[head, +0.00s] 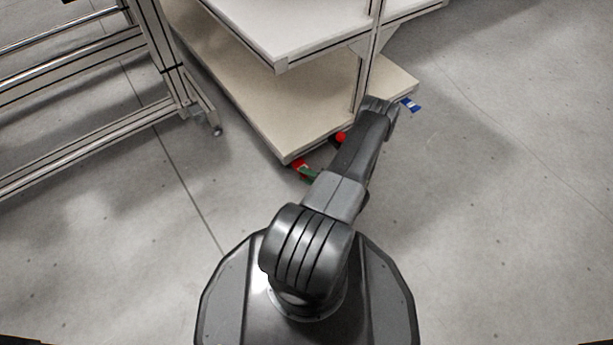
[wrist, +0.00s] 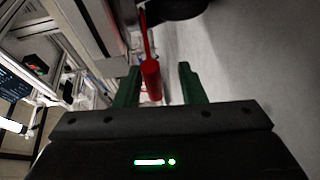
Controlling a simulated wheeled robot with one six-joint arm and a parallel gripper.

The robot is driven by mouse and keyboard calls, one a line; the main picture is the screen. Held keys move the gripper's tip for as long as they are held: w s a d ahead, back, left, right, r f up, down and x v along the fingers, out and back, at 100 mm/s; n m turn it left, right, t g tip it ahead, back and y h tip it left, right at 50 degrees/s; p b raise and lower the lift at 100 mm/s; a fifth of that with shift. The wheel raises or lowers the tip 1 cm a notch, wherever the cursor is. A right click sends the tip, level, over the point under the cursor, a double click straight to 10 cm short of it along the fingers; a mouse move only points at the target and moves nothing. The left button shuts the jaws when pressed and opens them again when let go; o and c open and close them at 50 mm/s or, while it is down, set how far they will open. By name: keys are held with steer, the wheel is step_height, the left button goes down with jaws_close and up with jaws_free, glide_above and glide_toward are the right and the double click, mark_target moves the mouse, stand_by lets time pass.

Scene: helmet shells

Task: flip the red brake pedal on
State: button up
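The red brake pedal (wrist: 151,80) shows in the wrist view as a red cylinder on a thin red stem. It lies in the gap between the two green fingers of my gripper (wrist: 160,84), closer to the left finger. The fingers are apart, and I see no clear grip on it. In the head view, a red piece (head: 298,163) shows at the lower shelf's near corner, right by a green finger of my gripper (head: 309,175). Another red piece (head: 341,137) shows beside my arm. My arm hides most of the gripper there.
A shelf unit with a pale lower shelf (head: 260,95) stands just beyond my gripper. A metal frame rack (head: 175,75) stands at the left. A small blue piece (head: 410,104) shows at the lower shelf's right end. Open concrete floor (head: 500,220) lies to the right.

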jaws_close()
steer(key=shift+w+a+f, duration=0.1)
steer(key=shift+f, duration=0.6)
steer(key=shift+w+a+f, duration=0.1)
steer(key=shift+f, duration=0.55)
steer(key=shift+w+f, duration=0.25)
steer(key=shift+f, duration=0.2)
jaws_free()
steer(key=shift+w+a, duration=0.1)
steer(key=shift+a, duration=0.05)
steer(key=p+v, duration=0.3)
steer(key=v, duration=1.1)
steer(key=shift+a, duration=0.1)
steer(key=shift+b+x, duration=1.4)
steer(key=shift+x, duration=5.1)
